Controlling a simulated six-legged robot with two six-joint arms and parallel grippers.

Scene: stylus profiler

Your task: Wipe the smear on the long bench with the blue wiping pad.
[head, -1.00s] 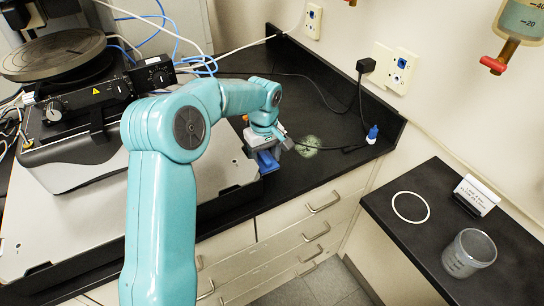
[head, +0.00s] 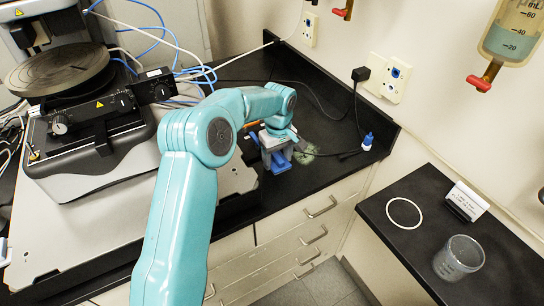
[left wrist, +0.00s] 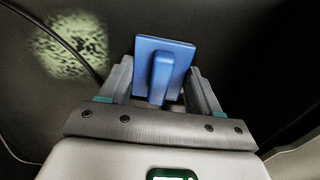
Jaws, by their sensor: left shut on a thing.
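The blue wiping pad (head: 281,162) is in my left gripper (head: 277,152), over the black long bench (head: 325,122) near its front edge. In the left wrist view the pad (left wrist: 180,55) has a flat face and a raised handle, and the left gripper's fingers (left wrist: 158,88) are shut on the handle. The pale green smear (head: 305,150) lies on the bench just right of the pad, partly hidden by the gripper. The smear is speckled at the upper left of the left wrist view (left wrist: 75,45). The pad is apart from it. My right gripper is not in view.
A blue-capped small bottle (head: 368,141) stands right of the smear, and a black cable (head: 349,155) runs close by. The profiler (head: 95,130) takes up the left. A side bench (head: 400,245) at right holds a white ring (head: 404,212), a beaker (head: 459,257) and a sign (head: 467,201).

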